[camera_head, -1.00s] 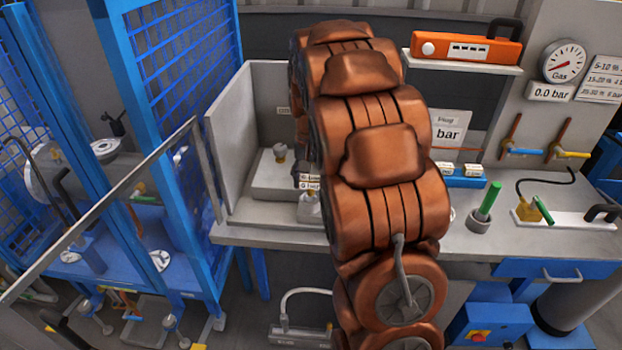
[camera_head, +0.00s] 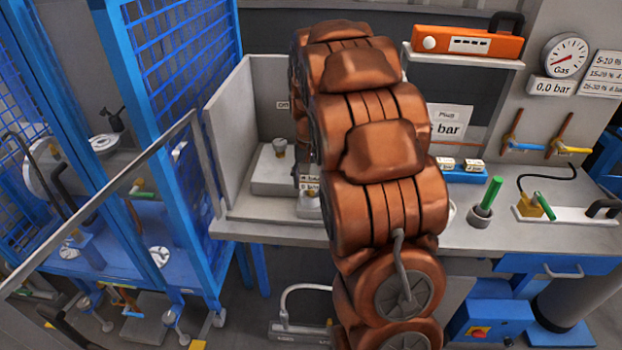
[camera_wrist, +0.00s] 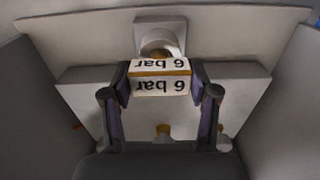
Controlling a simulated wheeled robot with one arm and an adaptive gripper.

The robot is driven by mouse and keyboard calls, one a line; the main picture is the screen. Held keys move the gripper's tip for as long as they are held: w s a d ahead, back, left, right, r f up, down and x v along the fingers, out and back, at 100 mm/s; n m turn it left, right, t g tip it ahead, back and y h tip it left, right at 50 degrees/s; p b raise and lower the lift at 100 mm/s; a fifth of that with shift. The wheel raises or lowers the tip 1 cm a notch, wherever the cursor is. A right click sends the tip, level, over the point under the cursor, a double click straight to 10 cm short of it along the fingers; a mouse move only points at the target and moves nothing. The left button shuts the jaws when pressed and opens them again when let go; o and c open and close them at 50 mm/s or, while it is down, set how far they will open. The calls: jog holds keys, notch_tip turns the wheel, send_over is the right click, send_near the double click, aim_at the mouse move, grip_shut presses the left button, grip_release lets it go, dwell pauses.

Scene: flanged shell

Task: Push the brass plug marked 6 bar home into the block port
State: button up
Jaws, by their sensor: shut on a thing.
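In the wrist view the plug marked 6 bar (camera_wrist: 160,77) shows as white label faces with a brass-coloured band between them. My gripper (camera_wrist: 159,80) is shut on it, one finger at each side. A grey block with a round port (camera_wrist: 158,36) lies just beyond the plug, at the top of the picture. The plug overlaps the port's near edge, and I cannot tell whether it is in the port. In the head view the plug's labels (camera_head: 310,182) show just above the small grey block (camera_head: 308,205); my arm hides the gripper.
A grey raised base (camera_head: 270,180) with a fitting (camera_head: 279,147) stands left of my arm, inside a pale walled corner (camera_head: 230,130). A green-handled tool stands in a grey cup (camera_head: 480,218) at right. A blue holder (camera_head: 463,175) carries more labelled pieces.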

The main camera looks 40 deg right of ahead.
aim_at(311, 179)
jog(key=shift+f+b, duration=0.45)
jog(key=shift+f, duration=0.5)
jog(key=o, duration=1.3)
jog(key=shift+r, duration=0.15)
notch_tip(311, 179, up, 12)
jog(key=shift+f, duration=0.1)
